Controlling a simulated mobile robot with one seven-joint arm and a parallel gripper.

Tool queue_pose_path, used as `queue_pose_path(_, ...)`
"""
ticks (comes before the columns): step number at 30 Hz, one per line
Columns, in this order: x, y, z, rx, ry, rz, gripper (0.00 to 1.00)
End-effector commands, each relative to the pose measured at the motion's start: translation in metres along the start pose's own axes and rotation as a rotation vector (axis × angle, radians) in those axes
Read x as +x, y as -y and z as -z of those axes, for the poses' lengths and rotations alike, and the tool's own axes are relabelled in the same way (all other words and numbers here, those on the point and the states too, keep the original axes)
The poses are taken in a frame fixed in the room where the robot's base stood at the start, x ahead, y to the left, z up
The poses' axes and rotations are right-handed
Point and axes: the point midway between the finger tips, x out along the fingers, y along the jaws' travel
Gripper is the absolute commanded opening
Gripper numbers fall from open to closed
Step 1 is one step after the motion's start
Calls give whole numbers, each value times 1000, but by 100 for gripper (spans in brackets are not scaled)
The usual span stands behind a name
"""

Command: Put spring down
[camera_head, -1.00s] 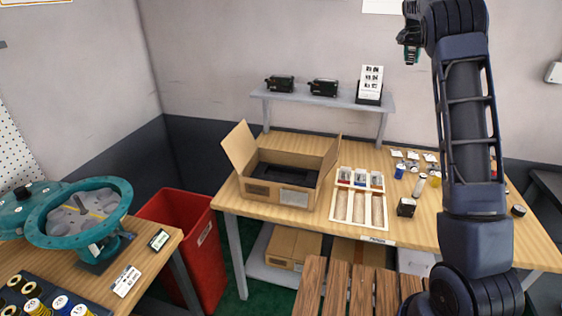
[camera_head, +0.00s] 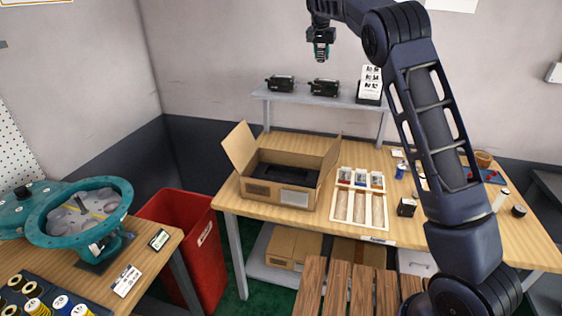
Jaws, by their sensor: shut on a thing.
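My gripper (camera_head: 321,50) hangs pointing down at the top of the head view, in front of the wall and above the back shelf. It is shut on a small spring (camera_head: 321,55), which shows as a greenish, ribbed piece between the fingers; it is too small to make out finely. The gripper is well above the table and touches nothing else. Several yellow and blue-capped coil pieces stand in a dark rack (camera_head: 49,291) at the lower left.
An open cardboard box (camera_head: 270,189) and a wooden tray with compartments (camera_head: 360,207) stand on the wooden table (camera_head: 232,198). Two black devices and a card stand sit on the shelf (camera_head: 300,98). A red bin (camera_head: 203,265) and a teal round fixture (camera_head: 45,236) are at left.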

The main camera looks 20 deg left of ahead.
Motion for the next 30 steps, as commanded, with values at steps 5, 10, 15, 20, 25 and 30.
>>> queue_pose_path(5,-16,59,-37,-66,-1,29,7)
queue_pose_path(10,-26,92,-62,-104,-1,46,7)
queue_pose_path(15,-34,116,-81,-133,-1,59,7)
queue_pose_path(20,-41,136,-97,-158,0,70,7)
queue_pose_path(25,-20,139,-110,-162,2,70,7)
queue_pose_path(30,11,138,-122,-160,2,70,7)
